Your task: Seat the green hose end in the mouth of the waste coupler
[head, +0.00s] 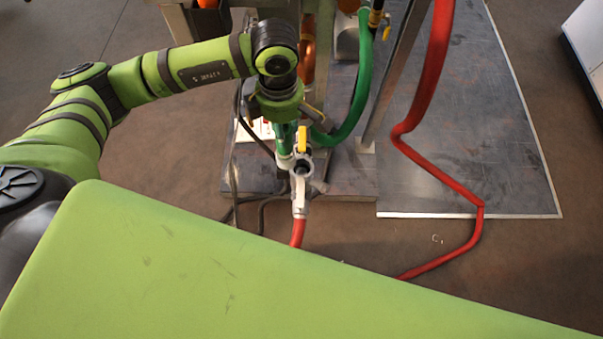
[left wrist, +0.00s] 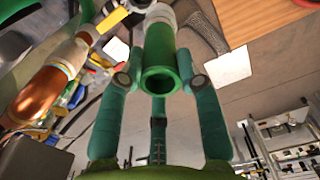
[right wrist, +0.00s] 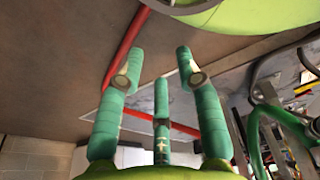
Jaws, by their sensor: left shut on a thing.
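My left gripper (head: 284,138) points down and is shut on the green hose end (left wrist: 160,62). In the left wrist view its fingertips (left wrist: 160,66) press on both sides of the green tube, whose near end is open toward the camera. The far end meets a white collar (left wrist: 159,15), apparently the waste coupler, which also shows below the gripper in the head view (head: 286,162). Whether the hose end is inside its mouth or only against it I cannot tell. My right gripper (right wrist: 160,62) is open and empty, with its fingers apart; it is outside the head view.
A metal valve (head: 300,185) with a yellow handle (head: 302,140) stands close right of the collar. A red hose (head: 297,233) hangs below it. A looped green hose (head: 362,90) and a thick red hose (head: 430,70) lie to the right. A copper pipe (left wrist: 50,82) is nearby.

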